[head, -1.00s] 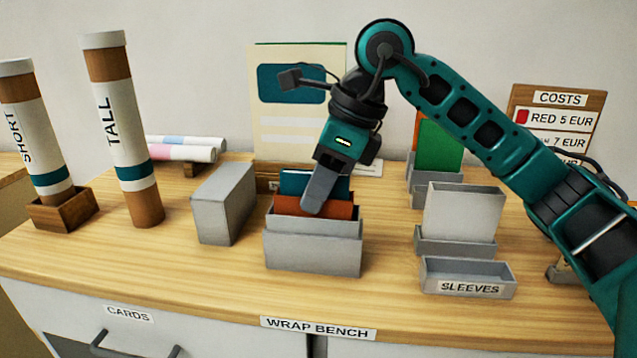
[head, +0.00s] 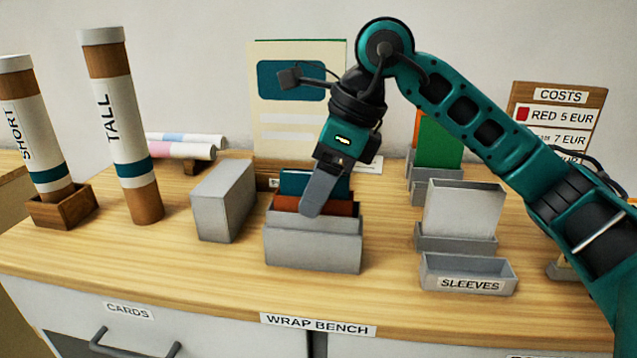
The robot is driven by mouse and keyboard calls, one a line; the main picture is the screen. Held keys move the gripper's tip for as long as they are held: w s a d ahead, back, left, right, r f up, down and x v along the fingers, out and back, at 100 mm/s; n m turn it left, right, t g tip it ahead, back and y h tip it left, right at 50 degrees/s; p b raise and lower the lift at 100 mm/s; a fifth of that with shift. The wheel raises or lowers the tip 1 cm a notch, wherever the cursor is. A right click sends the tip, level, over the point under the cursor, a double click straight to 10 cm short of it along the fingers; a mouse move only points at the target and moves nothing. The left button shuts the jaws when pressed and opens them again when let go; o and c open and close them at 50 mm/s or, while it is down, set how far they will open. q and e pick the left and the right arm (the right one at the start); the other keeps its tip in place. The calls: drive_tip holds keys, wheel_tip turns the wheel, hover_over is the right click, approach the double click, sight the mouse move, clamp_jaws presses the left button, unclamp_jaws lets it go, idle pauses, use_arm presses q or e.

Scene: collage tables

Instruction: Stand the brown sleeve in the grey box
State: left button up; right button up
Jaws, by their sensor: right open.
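The brown sleeve (head: 342,207) stands upright in the grey box (head: 312,248) at the middle of the bench, in front of a blue sleeve (head: 296,183). Only the upper edge of the brown sleeve shows above the box wall. My right gripper (head: 312,208) is open, pointing down at the box, with its finger in front of the brown sleeve. I cannot tell whether the finger touches the sleeve. My left gripper is not in view.
A grey block (head: 224,201) stands left of the box. A tall tube (head: 124,130) and a short tube (head: 38,130) stand further left. To the right are a grey holder with a pale card (head: 463,211) and an empty tray labelled SLEEVES (head: 468,273). The front bench strip is clear.

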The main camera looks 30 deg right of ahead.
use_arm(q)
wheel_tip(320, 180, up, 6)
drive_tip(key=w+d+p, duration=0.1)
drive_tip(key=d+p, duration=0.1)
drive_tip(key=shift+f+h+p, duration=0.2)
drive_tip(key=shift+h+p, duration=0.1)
use_arm(e)
drive_tip(key=v, duration=1.3)
drive_tip(key=shift+s+a, duration=0.1)
